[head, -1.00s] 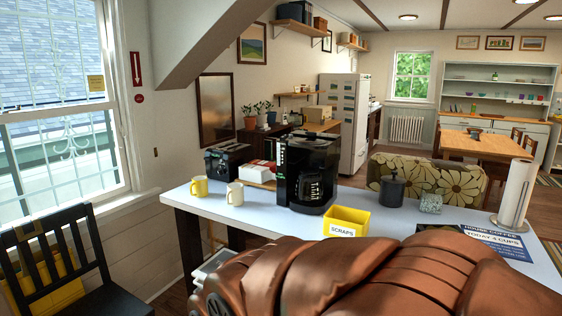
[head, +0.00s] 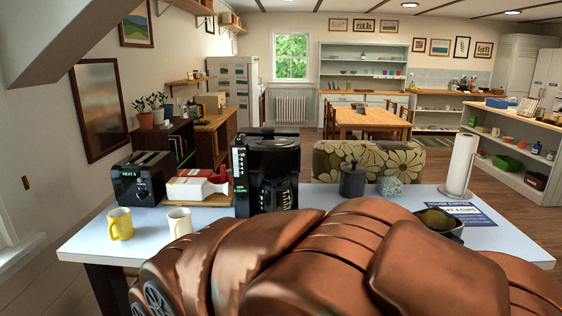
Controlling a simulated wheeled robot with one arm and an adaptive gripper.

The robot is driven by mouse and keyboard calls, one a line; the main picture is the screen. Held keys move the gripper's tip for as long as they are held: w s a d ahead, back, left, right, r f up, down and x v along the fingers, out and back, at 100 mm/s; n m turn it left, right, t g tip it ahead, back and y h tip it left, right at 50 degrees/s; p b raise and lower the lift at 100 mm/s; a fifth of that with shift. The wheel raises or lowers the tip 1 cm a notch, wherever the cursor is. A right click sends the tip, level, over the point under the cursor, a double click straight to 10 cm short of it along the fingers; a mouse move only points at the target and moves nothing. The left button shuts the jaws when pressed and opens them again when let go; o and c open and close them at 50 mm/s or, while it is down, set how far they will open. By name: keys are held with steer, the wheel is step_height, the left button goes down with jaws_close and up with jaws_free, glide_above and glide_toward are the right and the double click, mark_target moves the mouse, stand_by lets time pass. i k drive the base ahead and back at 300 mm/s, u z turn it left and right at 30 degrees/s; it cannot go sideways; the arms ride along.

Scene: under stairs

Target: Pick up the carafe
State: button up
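The carafe (head: 281,194) is a dark glass pot seated in the lower bay of a black coffee maker (head: 266,150) on the white table (head: 90,241). The coffee maker stands left of the picture's middle. The carafe's lowest part is close to the brown shell of my arm, which fills the bottom of the head view. My gripper's fingers do not show, so I cannot see where they are relative to the carafe.
Left of the coffee maker are a toaster (head: 143,178), a red and white box (head: 198,184), a yellow mug (head: 119,223) and a white mug (head: 180,222). To the right are a dark canister (head: 352,181), a paper towel roll (head: 461,165) and a dark open container (head: 440,224).

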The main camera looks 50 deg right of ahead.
mark_target(279, 198)
steer(key=z, duration=0.95)
steer(key=i, duration=0.85)
steer(key=z, duration=0.9)
